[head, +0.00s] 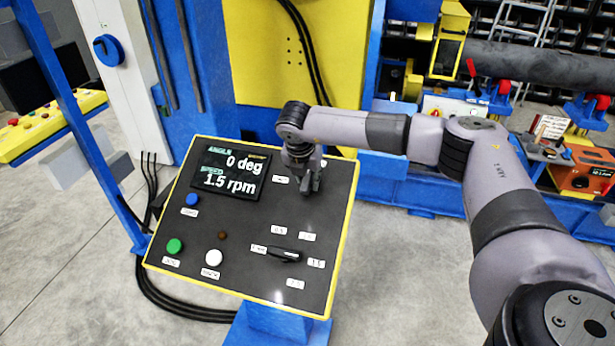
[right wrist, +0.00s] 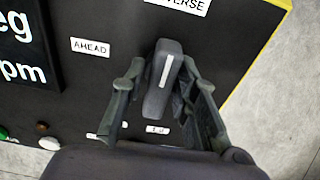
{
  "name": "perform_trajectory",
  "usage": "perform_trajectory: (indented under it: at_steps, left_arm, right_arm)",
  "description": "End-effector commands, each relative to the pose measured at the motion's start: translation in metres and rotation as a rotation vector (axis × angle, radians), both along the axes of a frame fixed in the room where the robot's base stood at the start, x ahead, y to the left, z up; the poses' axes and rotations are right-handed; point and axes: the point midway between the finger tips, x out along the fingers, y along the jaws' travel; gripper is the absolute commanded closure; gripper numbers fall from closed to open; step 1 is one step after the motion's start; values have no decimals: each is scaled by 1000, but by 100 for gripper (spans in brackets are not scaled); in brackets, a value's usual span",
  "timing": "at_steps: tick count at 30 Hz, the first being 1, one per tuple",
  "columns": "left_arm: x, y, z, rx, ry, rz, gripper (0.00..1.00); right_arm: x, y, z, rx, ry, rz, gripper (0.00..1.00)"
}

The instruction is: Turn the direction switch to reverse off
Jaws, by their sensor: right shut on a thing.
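The direction switch (right wrist: 163,80) is a dark grey knob with a white pointer line, seen in the right wrist view. Its pointer line runs up the picture with a slight lean to the right, towards the REVERSE label (right wrist: 180,5), which is partly cut off. The AHEAD label (right wrist: 91,47) is to its left. My right gripper (head: 311,184) is over the upper right of the control panel (head: 235,275). Its fingers stand on both sides of the knob and are shut on it. In the head view the gripper mostly hides the switch. My left gripper is not in view.
The panel also has a display (head: 231,173) reading 0 deg and 1.5 rpm, a speed knob (head: 285,254), and blue (head: 192,200), green (head: 174,246) and white (head: 213,258) buttons. A blue post (head: 75,115) stands left of the panel.

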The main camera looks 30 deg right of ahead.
Motion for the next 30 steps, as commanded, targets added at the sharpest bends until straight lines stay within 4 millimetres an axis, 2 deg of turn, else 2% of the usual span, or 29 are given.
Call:
perform_trajectory:
  at_steps: [7,17,30]
  left_arm:
    - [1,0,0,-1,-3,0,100]
    - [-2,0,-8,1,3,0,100]
    - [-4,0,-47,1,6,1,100]
  right_arm:
    - [0,-1,0,-1,-1,-1,100]
    - [0,0,-2,-13,14,36,100]
    - [2,1,-5,-112,127,322,100]
